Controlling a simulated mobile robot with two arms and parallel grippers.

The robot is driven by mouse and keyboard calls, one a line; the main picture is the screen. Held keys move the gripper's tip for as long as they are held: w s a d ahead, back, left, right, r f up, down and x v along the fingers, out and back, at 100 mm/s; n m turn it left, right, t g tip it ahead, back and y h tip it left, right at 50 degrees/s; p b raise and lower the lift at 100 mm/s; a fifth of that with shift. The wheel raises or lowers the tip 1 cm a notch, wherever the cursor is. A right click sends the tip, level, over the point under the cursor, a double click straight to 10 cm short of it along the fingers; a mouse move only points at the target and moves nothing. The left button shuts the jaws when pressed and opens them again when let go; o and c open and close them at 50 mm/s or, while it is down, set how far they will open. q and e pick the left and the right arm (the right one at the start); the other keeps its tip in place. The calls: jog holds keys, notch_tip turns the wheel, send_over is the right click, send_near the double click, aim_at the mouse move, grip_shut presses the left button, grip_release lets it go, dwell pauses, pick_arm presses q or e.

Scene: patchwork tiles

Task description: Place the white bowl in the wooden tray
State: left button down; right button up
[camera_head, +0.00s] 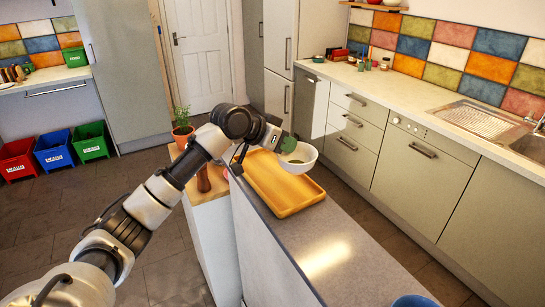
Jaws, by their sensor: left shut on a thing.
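The white bowl (306,156) is in my left gripper (288,146), which is shut on the bowl's left side. The bowl is over the far right part of the wooden tray (290,198), held upright or nearly so. Something dark greenish shows inside the bowl. The tray is a shallow yellow-brown rectangle on the grey counter, and its visible floor looks empty. My left arm comes in from the lower left and hides the tray's far left corner. My right gripper is not in view.
The grey counter (330,258) is clear in front of the tray. A blue rounded thing (415,300) sits at its near end. A potted plant (182,130) and a brown pepper mill (203,180) stand to the left. A sink (530,145) is at the right.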

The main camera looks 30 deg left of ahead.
pick_arm(q)
jog(key=a, duration=0.1)
jog(key=a+f, duration=0.2)
jog(key=a, duration=0.1)
jog(key=shift+w+f+p, duration=0.1)
jog(key=shift+p, duration=0.3)
notch_tip(320, 180, down, 4)
jog(key=shift+r+p, duration=0.15)
jog(key=shift+p, duration=0.7)
jog(key=shift+a+f, duration=0.15)
jog(key=shift+f, duration=0.15)
jog(key=c, duration=1.7)
grip_release()
jog(key=shift+f, duration=0.15)
jog(key=o, duration=0.5)
